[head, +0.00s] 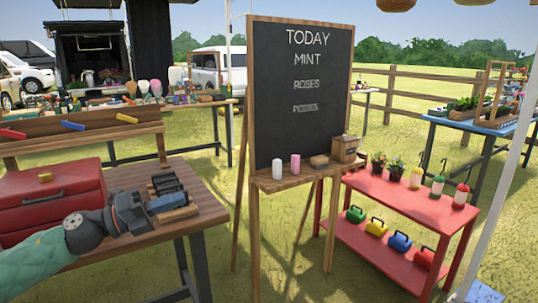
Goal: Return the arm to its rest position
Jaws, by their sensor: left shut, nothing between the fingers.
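My left arm comes in from the lower left, over the wooden table (198,225). My left gripper (138,210) is shut and looks empty. It is just left of a row of dark and blue items (168,192) on the table. From this angle I cannot tell whether it touches them. My right gripper is not in view.
A red toolbox (50,195) stands behind my left arm. A chalkboard (300,90) on a wooden easel stands mid-view, its ledge (290,180) holding chalk-like cylinders. A red two-tier stand (405,200) with pots and bottles is at right. Grass lies between.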

